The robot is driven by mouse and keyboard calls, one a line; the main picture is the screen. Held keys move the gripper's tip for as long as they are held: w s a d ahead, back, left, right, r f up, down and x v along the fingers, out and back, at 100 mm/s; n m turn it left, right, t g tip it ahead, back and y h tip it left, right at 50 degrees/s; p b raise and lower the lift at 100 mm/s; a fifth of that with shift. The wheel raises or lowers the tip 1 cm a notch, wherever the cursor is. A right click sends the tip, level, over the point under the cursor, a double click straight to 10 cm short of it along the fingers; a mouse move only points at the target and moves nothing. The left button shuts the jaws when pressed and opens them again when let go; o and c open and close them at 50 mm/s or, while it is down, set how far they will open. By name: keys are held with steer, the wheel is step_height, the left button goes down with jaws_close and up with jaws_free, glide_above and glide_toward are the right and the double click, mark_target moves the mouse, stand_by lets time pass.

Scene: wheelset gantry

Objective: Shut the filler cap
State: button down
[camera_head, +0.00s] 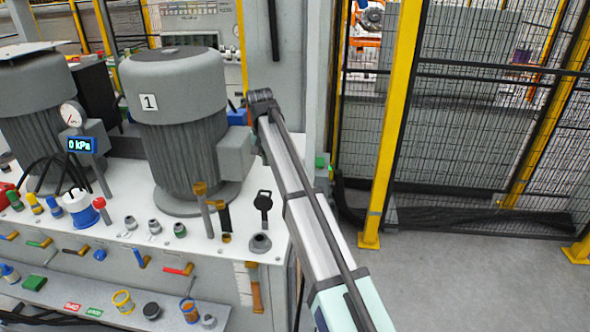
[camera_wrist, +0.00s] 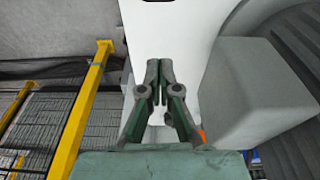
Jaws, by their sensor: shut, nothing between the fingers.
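What looks like the filler cap (camera_head: 264,201) is black and round with a narrow stem. In the head view it stands raised, just behind a grey, wide-based filler neck (camera_head: 260,243) near the right edge of the white deck. My gripper (camera_wrist: 159,78) shows in the wrist view with its two fingers together and nothing between them. It is over the white deck, beside a grey motor box. In the head view my arm reaches past the deck's right edge, and its fingers cannot be made out there. The cap is not clearly seen in the wrist view.
The grey motor (camera_head: 178,110) marked 1 stands left of my arm, with its grey side box (camera_head: 238,153) close by. Brass-coloured valve handles (camera_head: 203,195) stand left of the cap. Yellow-posted mesh fencing (camera_head: 398,110) is on the right. The floor (camera_head: 470,275) in front of it is clear.

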mark_target(265, 199)
step_height(265, 199, down, 9)
steer(key=s+p, duration=0.2)
steer(key=p, duration=0.1)
steer(key=shift+p, duration=0.35)
steer(key=shift+s, duration=0.15)
stand_by(0.4)
